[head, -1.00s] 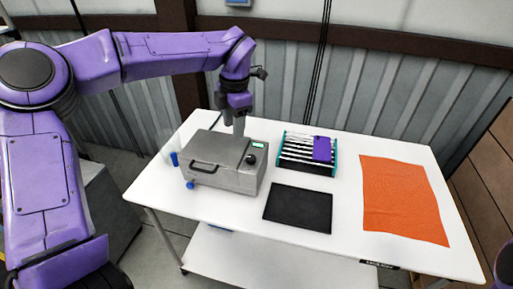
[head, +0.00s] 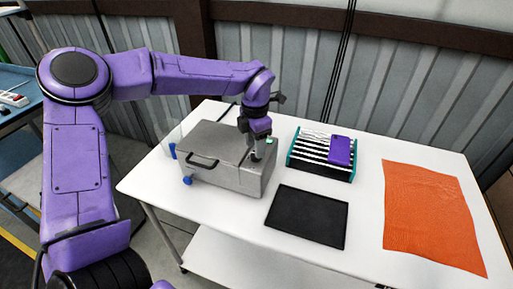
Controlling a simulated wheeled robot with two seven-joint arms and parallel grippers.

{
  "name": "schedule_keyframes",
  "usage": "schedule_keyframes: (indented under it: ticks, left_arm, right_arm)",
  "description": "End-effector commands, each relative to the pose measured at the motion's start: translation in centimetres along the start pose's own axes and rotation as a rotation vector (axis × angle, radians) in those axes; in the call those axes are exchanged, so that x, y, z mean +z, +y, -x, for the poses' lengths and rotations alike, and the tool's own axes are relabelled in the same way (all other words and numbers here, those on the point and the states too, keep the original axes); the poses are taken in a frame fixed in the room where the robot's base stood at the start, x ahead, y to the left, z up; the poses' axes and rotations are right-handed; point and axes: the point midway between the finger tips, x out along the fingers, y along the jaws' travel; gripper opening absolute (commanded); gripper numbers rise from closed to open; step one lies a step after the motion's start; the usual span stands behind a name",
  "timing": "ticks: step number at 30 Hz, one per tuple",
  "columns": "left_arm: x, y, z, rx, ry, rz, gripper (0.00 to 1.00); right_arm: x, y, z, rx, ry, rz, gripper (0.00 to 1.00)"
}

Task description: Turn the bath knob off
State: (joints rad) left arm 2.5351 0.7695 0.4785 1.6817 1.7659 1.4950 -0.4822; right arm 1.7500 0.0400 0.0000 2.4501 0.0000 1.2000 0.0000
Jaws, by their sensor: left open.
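The bath is a grey metal box (head: 224,170) with a black lid handle (head: 201,161), on the left part of the white table. Its black knob (head: 254,158) is on the upper right of the box, mostly hidden behind my left gripper. A small green display (head: 270,142) shows beside the gripper. My left gripper (head: 256,154) points down at the knob with its jaws open; I cannot tell whether the fingers touch it. My right gripper is not in view.
A teal-ended rack (head: 291,151) with a purple block (head: 340,150) stands right of the bath. A black mat (head: 307,217) and an orange cloth (head: 430,217) lie on the white table (head: 365,225). Blue fittings (head: 187,180) stick out at the bath's left.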

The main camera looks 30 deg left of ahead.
Motion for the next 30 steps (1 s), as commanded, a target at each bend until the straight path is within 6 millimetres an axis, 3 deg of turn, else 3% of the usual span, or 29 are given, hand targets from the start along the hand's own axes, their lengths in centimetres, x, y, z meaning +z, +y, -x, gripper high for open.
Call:
schedule_keyframes:
  ticks: [6,13,14,17,18,30]
  left_arm:
    - [0.1,-0.1,-2.3,0.0,0.0,-0.003,0.48]
    - [0.2,-0.1,-2.5,0.0,0.0,-0.003,0.48]
    - [0.2,-0.1,-2.5,0.0,0.0,-0.003,0.45]
    - [0.2,-0.1,-2.5,0.0,0.0,-0.004,0.12]
    - [0.2,-0.1,-2.5,0.0,0.0,-0.003,0.07]
    - [0.2,-0.1,-2.6,0.001,0.0,0.062,0.07]
  right_arm:
    - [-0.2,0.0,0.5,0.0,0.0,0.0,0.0]
    - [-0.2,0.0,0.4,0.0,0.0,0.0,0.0]
    - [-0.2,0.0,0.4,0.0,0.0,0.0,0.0]
    - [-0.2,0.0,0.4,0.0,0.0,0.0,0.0]
    - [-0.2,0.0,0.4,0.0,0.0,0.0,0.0]
    - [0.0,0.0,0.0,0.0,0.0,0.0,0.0]
